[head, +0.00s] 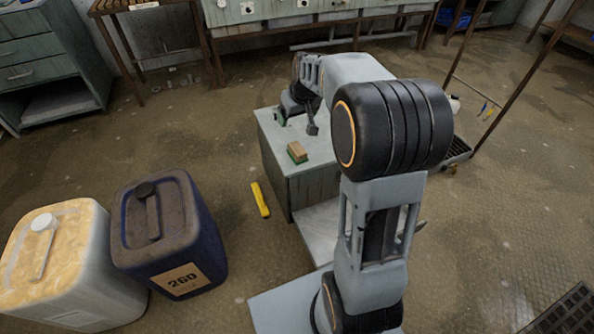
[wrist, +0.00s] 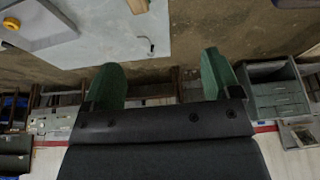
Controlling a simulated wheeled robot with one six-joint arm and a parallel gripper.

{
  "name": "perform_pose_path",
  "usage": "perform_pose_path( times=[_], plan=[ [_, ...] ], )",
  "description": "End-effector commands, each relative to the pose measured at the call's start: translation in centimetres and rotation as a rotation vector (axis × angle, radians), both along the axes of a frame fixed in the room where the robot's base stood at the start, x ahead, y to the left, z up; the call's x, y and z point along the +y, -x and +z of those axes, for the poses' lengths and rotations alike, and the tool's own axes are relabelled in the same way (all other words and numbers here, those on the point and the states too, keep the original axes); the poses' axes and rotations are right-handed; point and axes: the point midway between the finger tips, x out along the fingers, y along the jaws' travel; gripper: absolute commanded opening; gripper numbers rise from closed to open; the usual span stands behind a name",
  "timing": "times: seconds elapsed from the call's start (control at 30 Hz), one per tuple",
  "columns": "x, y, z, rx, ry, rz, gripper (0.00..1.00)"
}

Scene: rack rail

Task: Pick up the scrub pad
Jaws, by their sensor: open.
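The scrub pad (head: 297,152) looks like a small block with a tan-brown top and green sides. It lies on the grey cabinet top (head: 315,148), near its front-left edge. In the wrist view, a brown block (wrist: 137,6), cut off by the top edge, is probably the same pad. My gripper (head: 297,121) is over the far part of the cabinet, beyond the pad and apart from it. In the wrist view my gripper (wrist: 162,82) shows two green fingertips spread wide, with nothing between them. My arm hides part of the cabinet top.
A grey tray (wrist: 65,36) and a small dark hooked item (wrist: 148,42) show in the wrist view. A yellow bar (head: 260,199) lies on the floor beside the cabinet. Blue (head: 168,245) and cream (head: 75,285) canisters stand at left. Workbenches line the back.

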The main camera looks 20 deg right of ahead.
Motion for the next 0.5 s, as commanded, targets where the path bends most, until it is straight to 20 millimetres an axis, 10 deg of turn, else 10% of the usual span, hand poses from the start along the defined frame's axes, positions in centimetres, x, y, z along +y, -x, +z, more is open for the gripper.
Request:
perform_pose_path(
  times=[0.03, 0.2, 0.5],
  plan=[
    [-1.1, -1.5, -4.4, 0.000, 0.000, 0.000, 0.83],
    [-3.7, -5.2, -10.4, -0.015, 0.003, 0.008, 0.83],
    [-6.0, -8.0, -15.6, -0.027, 0.007, 0.017, 0.83]
  ],
)
